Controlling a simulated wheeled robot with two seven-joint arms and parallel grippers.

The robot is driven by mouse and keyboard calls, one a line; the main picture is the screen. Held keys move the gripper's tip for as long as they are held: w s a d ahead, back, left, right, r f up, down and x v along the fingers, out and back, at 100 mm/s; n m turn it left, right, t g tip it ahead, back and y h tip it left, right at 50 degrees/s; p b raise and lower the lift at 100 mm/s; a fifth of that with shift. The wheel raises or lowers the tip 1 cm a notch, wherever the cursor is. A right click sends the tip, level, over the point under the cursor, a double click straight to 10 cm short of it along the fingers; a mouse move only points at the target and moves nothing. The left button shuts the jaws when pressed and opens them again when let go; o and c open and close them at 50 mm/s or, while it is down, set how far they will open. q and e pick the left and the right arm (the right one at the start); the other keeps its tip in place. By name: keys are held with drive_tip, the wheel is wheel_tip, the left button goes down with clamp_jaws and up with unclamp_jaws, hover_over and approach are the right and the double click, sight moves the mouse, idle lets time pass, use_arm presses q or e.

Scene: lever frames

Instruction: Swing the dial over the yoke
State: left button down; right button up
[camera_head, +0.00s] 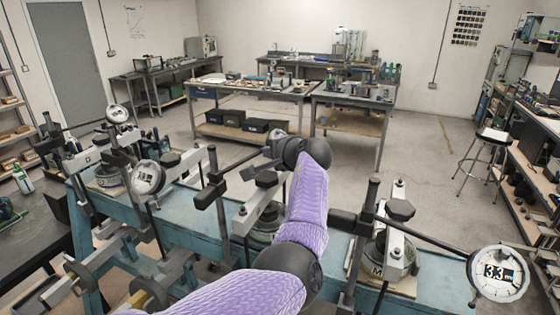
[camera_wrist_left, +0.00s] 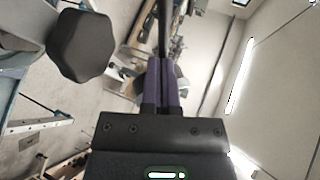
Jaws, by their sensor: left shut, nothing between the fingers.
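A round white dial (camera_head: 498,273) reading about 33 hangs at the right end of a black arm from a post. It stands out to the right of a grey yoke-like clamp (camera_head: 395,235) with a black knob. Two more dials, the front left dial (camera_head: 148,177) and the back left dial (camera_head: 117,113), sit at the left. My left arm crosses the middle clamp (camera_head: 250,210) and partly hides it. My left gripper is shut and empty in the wrist view (camera_wrist_left: 160,65), its purple fingers together in front of a dark rod. My right gripper is out of view.
The fixtures stand on a blue bench (camera_head: 330,255). A black knob (camera_wrist_left: 80,45) is close beside the left fingers in the wrist view. Black posts and horizontal rods crowd the bench. Open floor lies behind it, with a stool (camera_head: 485,150) at the right.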

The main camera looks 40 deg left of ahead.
use_arm(q)
drive_tip(key=b+v, duration=0.1)
drive_tip(key=v, duration=0.9)
drive_tip(key=shift+b, duration=0.35)
